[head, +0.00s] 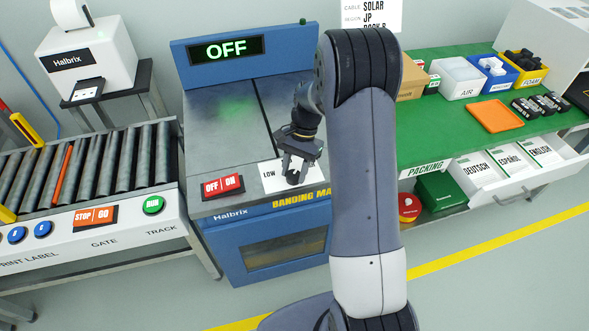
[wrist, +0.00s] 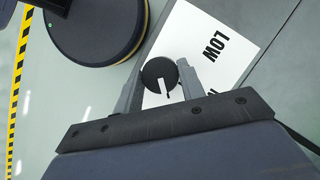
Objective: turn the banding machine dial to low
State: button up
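The banding machine (head: 222,262) is blue, and its display (head: 227,49) reads OFF. Its black dial (head: 292,178) stands on a white plate (head: 268,174) marked LOW on the left; my arm hides the plate's right side. In the wrist view the round dial (wrist: 158,72) has a white mark that points down the picture, not at the LOW word (wrist: 215,45) to its upper right. My gripper (head: 296,165) is at the dial from above, one finger on each side. In the wrist view its fingertips (wrist: 163,68) lie close against the dial's edges; I cannot tell whether they press on it.
The OFF/ON switch (head: 223,186) is left of the dial plate. A roller track (head: 95,165) with STOP/GO and RUN buttons adjoins on the left. A green packing table (head: 440,145) with bins stands on the right. Open floor lies in front.

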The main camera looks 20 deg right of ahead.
jog(key=c, duration=0.4)
jog(key=shift+c, duration=0.2)
jog(key=shift+n, duration=0.3)
jog(key=n+h+p, duration=0.1)
jog(key=n, duration=0.1)
jog(key=shift+a+n+g, duration=0.1)
jog(key=shift+n+g, duration=0.2)
jog(key=n+h, duration=0.1)
jog(key=n, duration=0.1)
jog(key=n+p, duration=0.1)
jog(key=n, duration=0.1)
jog(key=shift+w+a+n+g+h, duration=0.1)
jog(key=shift+n+g+h, duration=0.2)
jog(key=shift+h, duration=0.1)
jog(key=n+h, duration=0.1)
jog(key=n, duration=0.1)
jog(key=n+h, duration=0.1)
jog(key=n, duration=0.2)
jog(key=shift+a, duration=0.15)
jog(key=n, duration=0.2)
jog(key=n+t+h, duration=0.1)
jog(key=n, duration=0.2)
jog(key=shift+a+h, duration=0.1)
jog(key=shift+h, duration=0.2)
